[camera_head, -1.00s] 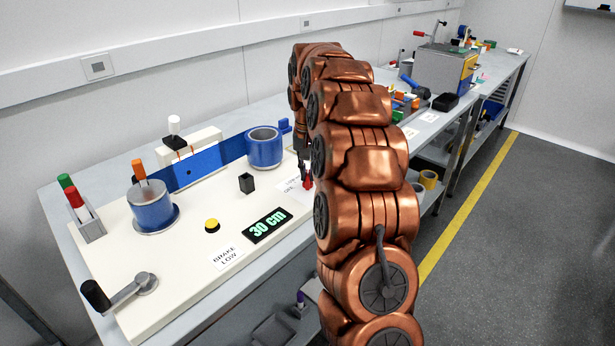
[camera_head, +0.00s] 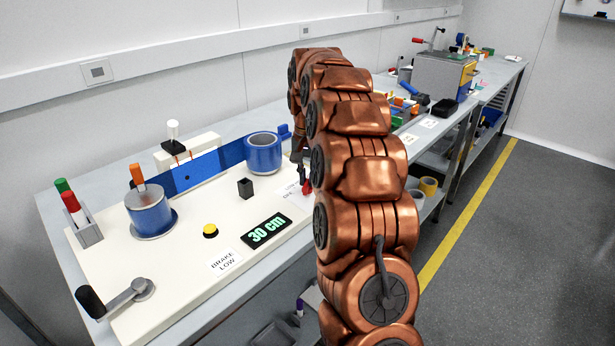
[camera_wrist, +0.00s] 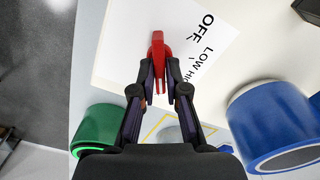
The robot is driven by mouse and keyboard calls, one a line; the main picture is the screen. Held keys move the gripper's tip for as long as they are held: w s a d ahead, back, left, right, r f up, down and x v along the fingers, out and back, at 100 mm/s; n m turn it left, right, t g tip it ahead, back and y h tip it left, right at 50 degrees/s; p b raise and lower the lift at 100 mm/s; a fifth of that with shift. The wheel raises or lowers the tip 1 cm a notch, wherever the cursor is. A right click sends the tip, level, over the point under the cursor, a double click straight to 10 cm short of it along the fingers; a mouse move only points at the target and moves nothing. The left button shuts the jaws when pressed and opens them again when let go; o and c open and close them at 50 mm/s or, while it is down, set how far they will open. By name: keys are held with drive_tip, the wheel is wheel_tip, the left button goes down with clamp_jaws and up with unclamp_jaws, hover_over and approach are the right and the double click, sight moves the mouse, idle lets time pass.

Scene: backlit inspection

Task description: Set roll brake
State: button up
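A red brake lever (camera_wrist: 158,62) stands beside a white label (camera_wrist: 205,45) reading OFF, LOW and a partly covered HIGH. Which mark it points at is hard to tell. My gripper (camera_wrist: 160,82) has its two dark fingertips close against both sides of the lever, apparently shut on it. In the head view the lever (camera_head: 307,187) shows as a small red piece beside my arm, which hides part of it and its label. A card (camera_head: 224,262) at the board's front reads BRAKE LOW. A display (camera_head: 266,231) reads 30 cm.
The pale board (camera_head: 190,290) carries a blue roll (camera_head: 264,152), another blue roll (camera_head: 150,212) joined by a blue strip, a crank (camera_head: 118,298), a yellow button (camera_head: 210,231) and a small black block (camera_head: 245,188). A marker holder (camera_head: 85,228) stands at left.

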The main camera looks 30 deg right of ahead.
sight(307, 180)
drive_tip(key=o, duration=0.4)
drive_tip(key=shift+c, duration=0.2)
drive_tip(key=shift+r, duration=0.1)
wheel_tip(307, 180, up, 7)
drive_tip(key=shift+f, duration=0.2)
drive_tip(key=shift+r, duration=0.3)
idle(0.3)
